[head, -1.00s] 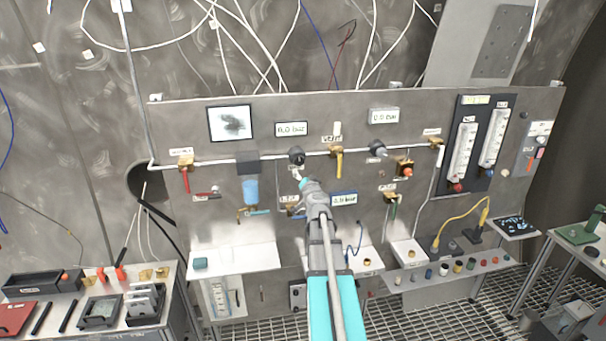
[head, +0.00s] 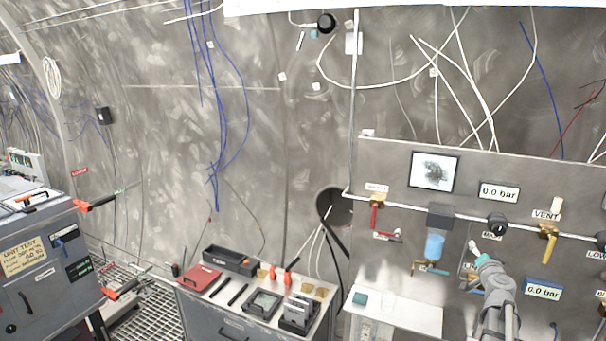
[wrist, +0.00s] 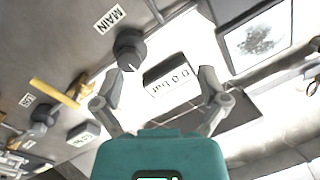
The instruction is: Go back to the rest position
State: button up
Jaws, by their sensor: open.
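My gripper (wrist: 160,100) shows in the wrist view with its two grey fingers spread apart and nothing between them. Beyond the fingers are a gauge display reading 0.0 bar (wrist: 170,80) and a dark round knob (wrist: 129,50) under a MAIN label. In the head view my arm reaches up at the lower right, in front of the grey valve panel (head: 395,165). The fingers are hard to make out there. The same kind of black knob (head: 497,226) is close to the arm's end; I cannot tell the exact gap.
A bench (head: 215,322) with a red case (head: 199,278) and a black tray (head: 230,260) stands left of the panel. A white shelf (head: 400,315) juts out below it. A grey cabinet (head: 40,265) stands at far left, with grating floor (head: 150,315) between.

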jog(key=a+f+n+g+y+b, duration=0.2)
jog(key=a+f+n+y, duration=0.15)
jog(key=a+f, duration=0.45)
jog(key=a+f+n+g+y+b, duration=0.2)
jog(key=a+f+y, duration=0.15)
jog(key=a, duration=0.95)
jog(key=a+f+n+g+y+b, duration=0.25)
jog(key=a+f+y, duration=0.2)
jog(key=a, duration=0.55)
jog(key=s+a+f+n+g+h+b, duration=0.1)
jog(key=s+a+f+g+h+b, duration=0.1)
jog(key=s+a+f+g, duration=0.3)
jog(key=s+a+f+n+g+h+b, duration=0.1)
jog(key=s+a+f+g+h+b, duration=0.2)
jog(key=s, duration=1)
jog(key=a+f+g, duration=0.2)
jog(key=a+f, duration=0.2)
jog(key=f, duration=0.2)
jog(key=shift+s+f+b, duration=0.25)
jog(key=shift+f+b, duration=0.15)
